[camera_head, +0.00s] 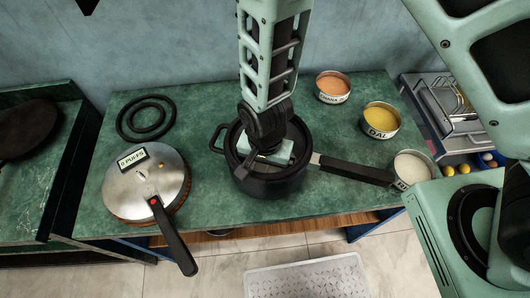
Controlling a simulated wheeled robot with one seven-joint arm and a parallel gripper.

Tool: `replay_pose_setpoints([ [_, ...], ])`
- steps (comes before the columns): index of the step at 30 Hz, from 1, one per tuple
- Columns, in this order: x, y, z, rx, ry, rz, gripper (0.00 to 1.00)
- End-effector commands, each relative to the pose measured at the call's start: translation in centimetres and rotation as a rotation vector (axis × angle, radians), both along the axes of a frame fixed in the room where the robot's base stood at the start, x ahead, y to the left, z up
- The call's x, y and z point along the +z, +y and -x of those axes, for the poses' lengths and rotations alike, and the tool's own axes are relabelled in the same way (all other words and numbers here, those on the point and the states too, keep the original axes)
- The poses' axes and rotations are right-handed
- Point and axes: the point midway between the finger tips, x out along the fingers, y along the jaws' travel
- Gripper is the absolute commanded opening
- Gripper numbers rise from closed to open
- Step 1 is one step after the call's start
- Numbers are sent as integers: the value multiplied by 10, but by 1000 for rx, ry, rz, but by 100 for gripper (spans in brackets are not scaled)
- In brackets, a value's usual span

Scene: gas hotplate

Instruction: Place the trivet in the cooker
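The cooker (270,187) is a black pot standing at the middle of the green counter. It has a small loop handle on its left and a long handle to the right. I cannot make out the trivet; most of the cooker's inside is covered by my arm.
A steel lid (146,187) with a black handle overhanging the front edge lies on the left. Black rings (146,118) lie behind it. Bowls of orange (333,87), yellow (380,120) and white (412,168) contents stand on the right. A dish rack (448,105) is beyond.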

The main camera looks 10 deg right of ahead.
Motion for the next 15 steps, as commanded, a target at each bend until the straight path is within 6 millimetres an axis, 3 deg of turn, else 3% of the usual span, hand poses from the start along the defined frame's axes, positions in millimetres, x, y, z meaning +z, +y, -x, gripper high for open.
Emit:
replay_pose_setpoints([
  [15,92,1,0,1,-4,-4,93],
])
